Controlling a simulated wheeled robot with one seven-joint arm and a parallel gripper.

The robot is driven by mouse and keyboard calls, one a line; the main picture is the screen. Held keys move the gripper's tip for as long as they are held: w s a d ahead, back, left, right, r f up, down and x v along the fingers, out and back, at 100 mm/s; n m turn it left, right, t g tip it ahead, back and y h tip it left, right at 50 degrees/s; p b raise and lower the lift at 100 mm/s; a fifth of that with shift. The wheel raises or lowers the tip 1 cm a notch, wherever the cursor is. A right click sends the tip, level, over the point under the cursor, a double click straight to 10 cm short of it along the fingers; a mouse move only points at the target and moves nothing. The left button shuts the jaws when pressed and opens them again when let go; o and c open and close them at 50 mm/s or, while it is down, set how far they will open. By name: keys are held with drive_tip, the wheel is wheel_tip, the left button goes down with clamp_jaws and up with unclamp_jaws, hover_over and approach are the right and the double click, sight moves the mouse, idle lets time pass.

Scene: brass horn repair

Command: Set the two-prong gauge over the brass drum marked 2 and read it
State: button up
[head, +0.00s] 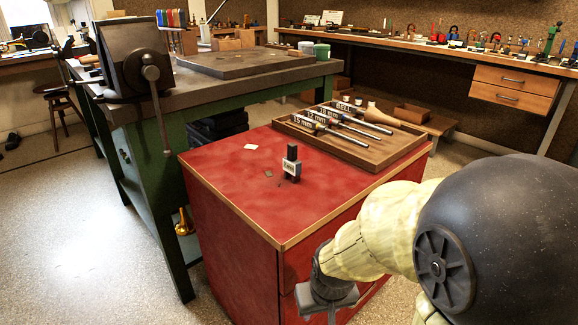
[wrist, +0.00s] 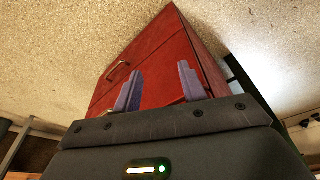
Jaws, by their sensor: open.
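A small black upright device with a pale label (head: 291,163) stands on the red cabinet top (head: 235,185); it may be the two-prong gauge, but its prongs cannot be made out. I cannot make out a brass drum marked 2 in either view. My gripper (wrist: 160,90) is open and empty, its two purple-grey fingers spread apart in the wrist view. The red cabinet's side and drawers lie beyond the fingers there. In the head view my gripper hangs low beside the cabinet's near right side, below its top.
A wooden tray (head: 375,157) with labelled metal rods lies at the back of the cabinet top. A green bench with a dark vise (head: 135,60) stands left. A brass piece (head: 183,224) shows low between them.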

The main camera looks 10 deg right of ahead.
drive_tip(key=w+p+v, duration=0.2)
drive_tip(key=p+v, duration=0.7)
drive_tip(key=shift+r, duration=0.5)
drive_tip(key=shift+f, duration=0.1)
drive_tip(key=shift+c, duration=0.5)
drive_tip(key=shift+w, duration=0.1)
